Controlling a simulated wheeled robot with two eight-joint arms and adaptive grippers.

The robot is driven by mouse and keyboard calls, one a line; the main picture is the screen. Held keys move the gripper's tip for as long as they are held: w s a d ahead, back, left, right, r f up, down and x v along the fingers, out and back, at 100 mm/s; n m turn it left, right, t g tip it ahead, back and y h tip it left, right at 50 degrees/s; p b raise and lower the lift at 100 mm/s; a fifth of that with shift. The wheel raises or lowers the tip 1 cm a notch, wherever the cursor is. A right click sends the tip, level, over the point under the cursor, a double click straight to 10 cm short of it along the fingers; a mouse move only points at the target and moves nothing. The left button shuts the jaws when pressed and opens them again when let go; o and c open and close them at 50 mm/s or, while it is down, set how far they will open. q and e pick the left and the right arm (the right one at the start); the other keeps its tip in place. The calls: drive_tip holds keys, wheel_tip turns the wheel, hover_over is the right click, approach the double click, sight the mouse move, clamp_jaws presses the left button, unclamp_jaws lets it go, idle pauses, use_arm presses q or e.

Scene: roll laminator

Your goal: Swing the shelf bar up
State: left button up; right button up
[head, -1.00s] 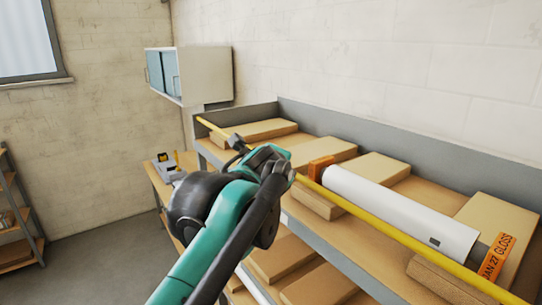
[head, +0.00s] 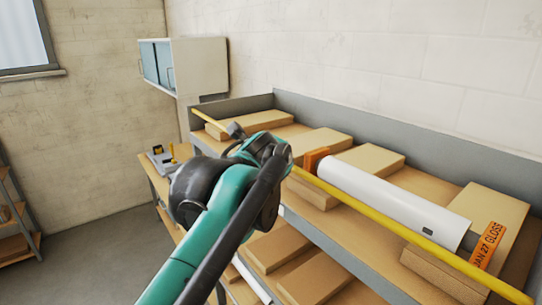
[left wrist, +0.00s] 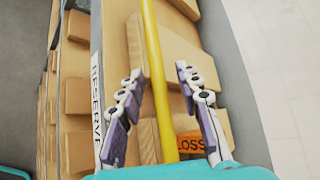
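The yellow shelf bar (head: 400,228) runs lengthwise along the front of the upper shelf (head: 330,222), crossing in front of a white roll. My left gripper (head: 238,132) is at the bar's far part in the head view, where my own arm hides part of it. In the left wrist view, the left gripper (left wrist: 158,88) is open, with one finger on each side of the bar (left wrist: 154,50). Gaps show between the bar and both fingers. My right gripper is not in view.
The white roll (head: 390,205) with orange ends and several cardboard boxes (head: 368,159) lie on the upper shelf. More boxes are below. A grey back panel (head: 370,128) and wall stand behind. A cabinet (head: 200,66) hangs beyond the shelf's far end.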

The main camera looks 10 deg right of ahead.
use_arm(q)
drive_tip(key=v, duration=1.2)
drive_tip(key=shift+f, duration=0.1)
